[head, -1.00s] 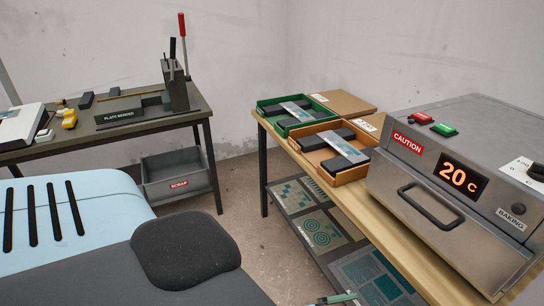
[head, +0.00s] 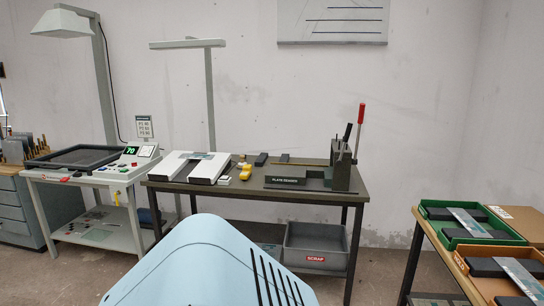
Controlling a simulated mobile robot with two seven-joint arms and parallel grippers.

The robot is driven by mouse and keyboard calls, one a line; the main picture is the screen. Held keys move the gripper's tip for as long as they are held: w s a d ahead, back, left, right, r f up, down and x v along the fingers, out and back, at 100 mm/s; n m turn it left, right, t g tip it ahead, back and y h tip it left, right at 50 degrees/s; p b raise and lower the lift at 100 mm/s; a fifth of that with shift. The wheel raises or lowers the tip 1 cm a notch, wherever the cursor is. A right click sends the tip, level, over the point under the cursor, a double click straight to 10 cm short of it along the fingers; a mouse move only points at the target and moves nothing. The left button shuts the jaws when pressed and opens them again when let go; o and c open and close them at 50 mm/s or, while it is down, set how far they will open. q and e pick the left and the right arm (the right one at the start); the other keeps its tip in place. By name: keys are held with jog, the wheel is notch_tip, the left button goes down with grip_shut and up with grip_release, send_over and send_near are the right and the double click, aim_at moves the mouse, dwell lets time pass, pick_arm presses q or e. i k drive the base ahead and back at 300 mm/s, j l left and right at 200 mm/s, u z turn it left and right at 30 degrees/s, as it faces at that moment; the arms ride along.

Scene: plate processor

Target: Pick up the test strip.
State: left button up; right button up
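I cannot tell for certain which piece is the test strip. A small teal-grey piece (head: 196,157) lies across the white two-part device on the dark bench. A flat grey-teal strip (head: 468,222) lies across dark blocks in the green tray (head: 432,212) at the right. A similar strip (head: 520,278) lies across dark blocks in the orange tray (head: 462,258), cut by the frame's right edge. Neither of my grippers is in view.
The dark bench (head: 310,198) holds the white device (head: 172,166), yellow and black blocks and the plate bender (head: 298,183). A grey scrap bin (head: 318,242) sits beneath. A white lamp table (head: 100,178) stands left. Floor (head: 378,268) shows between the bench and the wooden table.

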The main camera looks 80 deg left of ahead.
aim_at(186, 155)
jog(key=j+u, duration=0.1)
jog(key=u, duration=1.25)
jog(key=i+j+u, duration=0.15)
jog(key=u, duration=0.3)
jog(key=i+j+u, duration=0.1)
jog(key=u, duration=0.4)
jog(key=i+u, duration=0.25)
jog(key=u, duration=0.2)
jog(key=i+l+u, duration=0.1)
jog(key=i+u, duration=0.2)
jog(key=i, duration=0.25)
jog(key=i+l+u, duration=0.3)
jog(key=i, duration=0.5)
